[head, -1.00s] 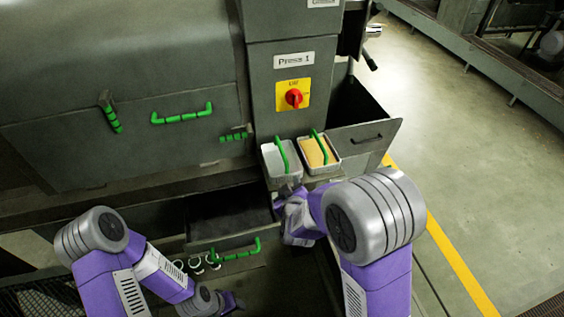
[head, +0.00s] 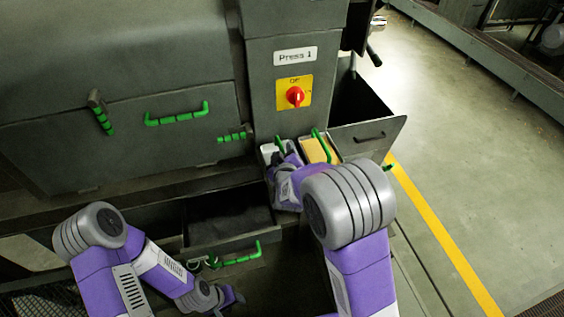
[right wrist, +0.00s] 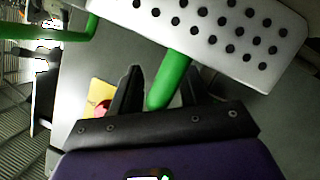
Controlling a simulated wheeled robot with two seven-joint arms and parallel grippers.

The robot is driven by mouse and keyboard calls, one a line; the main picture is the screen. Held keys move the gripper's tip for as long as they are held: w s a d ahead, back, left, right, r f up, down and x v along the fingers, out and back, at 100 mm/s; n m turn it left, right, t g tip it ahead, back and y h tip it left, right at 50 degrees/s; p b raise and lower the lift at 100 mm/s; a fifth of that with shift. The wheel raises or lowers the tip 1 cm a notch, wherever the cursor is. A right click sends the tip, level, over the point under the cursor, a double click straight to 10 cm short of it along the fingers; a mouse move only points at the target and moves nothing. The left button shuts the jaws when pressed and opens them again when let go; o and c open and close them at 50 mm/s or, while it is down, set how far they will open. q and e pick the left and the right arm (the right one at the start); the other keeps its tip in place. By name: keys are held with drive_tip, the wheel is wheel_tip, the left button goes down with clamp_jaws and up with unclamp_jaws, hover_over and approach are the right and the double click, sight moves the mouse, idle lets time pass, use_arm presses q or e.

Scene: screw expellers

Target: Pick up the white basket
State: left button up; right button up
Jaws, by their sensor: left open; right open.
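The white basket (head: 267,151) stands on the ledge below the Press 1 panel, mostly hidden in the head view by my right gripper (head: 285,165). Its green handle (head: 279,145) shows just above the gripper. In the right wrist view, the basket's white wall with dark holes (right wrist: 222,35) is close, and the green handle (right wrist: 170,80) lies between the open fingers of my right gripper (right wrist: 160,85). I cannot tell whether a finger touches it. My left gripper (head: 232,297) is low in the head view, away from the basket, and empty.
A second basket with yellow contents (head: 318,150) and its own green handle stands close on the right. A red knob on a yellow plate (head: 295,95) is above. An open drawer (head: 230,241) is at lower left, and an open bin (head: 362,140) is at right.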

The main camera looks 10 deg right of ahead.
clamp_jaws()
use_arm(q)
drive_tip(key=shift+r, duration=0.1)
use_arm(e)
drive_tip(key=shift+r, duration=0.1)
idle(0.4)
